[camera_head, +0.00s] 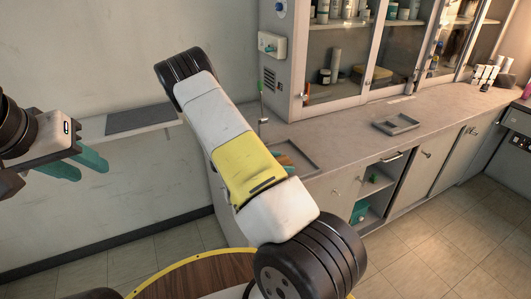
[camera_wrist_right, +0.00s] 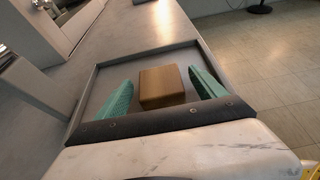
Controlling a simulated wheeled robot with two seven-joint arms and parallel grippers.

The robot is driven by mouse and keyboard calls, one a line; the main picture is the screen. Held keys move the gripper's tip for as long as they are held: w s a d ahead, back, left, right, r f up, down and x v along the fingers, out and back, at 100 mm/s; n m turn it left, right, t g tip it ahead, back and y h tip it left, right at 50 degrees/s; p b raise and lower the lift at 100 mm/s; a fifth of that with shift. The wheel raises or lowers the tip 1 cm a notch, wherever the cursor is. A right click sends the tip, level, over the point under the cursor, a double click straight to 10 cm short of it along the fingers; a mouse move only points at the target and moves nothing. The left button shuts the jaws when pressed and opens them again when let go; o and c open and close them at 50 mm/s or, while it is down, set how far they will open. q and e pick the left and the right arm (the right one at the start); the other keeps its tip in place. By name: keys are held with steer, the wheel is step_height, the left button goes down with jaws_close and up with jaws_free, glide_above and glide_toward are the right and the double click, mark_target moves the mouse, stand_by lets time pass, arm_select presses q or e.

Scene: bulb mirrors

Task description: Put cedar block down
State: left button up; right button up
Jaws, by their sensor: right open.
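The cedar block (camera_wrist_right: 162,87), a plain brown box shape, sits in a shallow grey tray (camera_wrist_right: 188,47) in the right wrist view. My right gripper (camera_wrist_right: 163,90) is open around it, with one teal finger on each side and a gap between each finger and the block. In the head view my right arm hides most of the right gripper; the tray (camera_head: 305,156) shows partly behind the arm on the counter. My left gripper (camera_head: 92,172) hangs at the left, away from the counter, with nothing seen in it; its finger gap is unclear from this angle.
A second grey tray (camera_head: 396,124) lies farther along the counter (camera_head: 345,128) and looks empty. A glass cabinet (camera_head: 340,55) with jars stands behind. A thin green-topped stand (camera_head: 262,100) rises near the first tray. A round wooden top (camera_head: 180,281) is at the bottom.

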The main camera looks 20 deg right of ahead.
steer(key=c, duration=1.6)
steer(key=shift+r, duration=0.1)
steer(key=shift+c, duration=0.2)
